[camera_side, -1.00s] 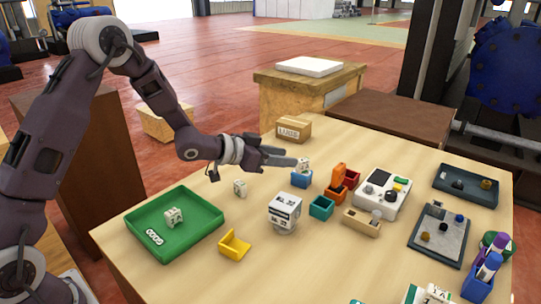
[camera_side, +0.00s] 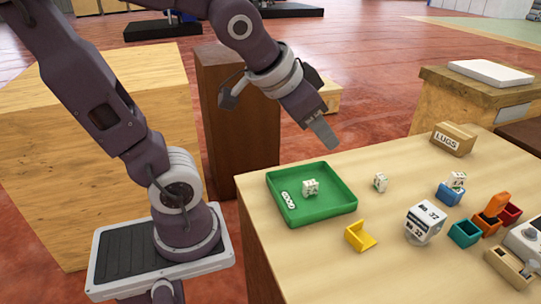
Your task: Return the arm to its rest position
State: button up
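My gripper (camera_side: 324,131) hangs in the air above the far edge of the green tray (camera_side: 336,212), pointing down and to the right. Its fingers overlap from this side, so I cannot tell whether they are open or shut. No object shows at the fingertips. The rest of my arm rises from its base at the left and bends over the table's left corner.
The green tray, labelled GOOD, holds a small white marked part (camera_side: 310,187). A similar white part (camera_side: 380,182) stands on the table. A yellow holder (camera_side: 360,236), a white labelled block (camera_side: 424,224), a blue bin (camera_side: 449,193), a teal bin (camera_side: 465,233) and a LUGS box (camera_side: 453,138) stand right.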

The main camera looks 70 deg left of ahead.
jog(key=s+d+f+g+h, duration=0.1)
jog(key=s+d+g, duration=0.1)
jog(key=s, duration=0.8)
jog(key=shift+s+d+f, duration=0.25)
jog(key=shift+s+d, duration=0.15)
jog(key=shift+d, duration=0.35)
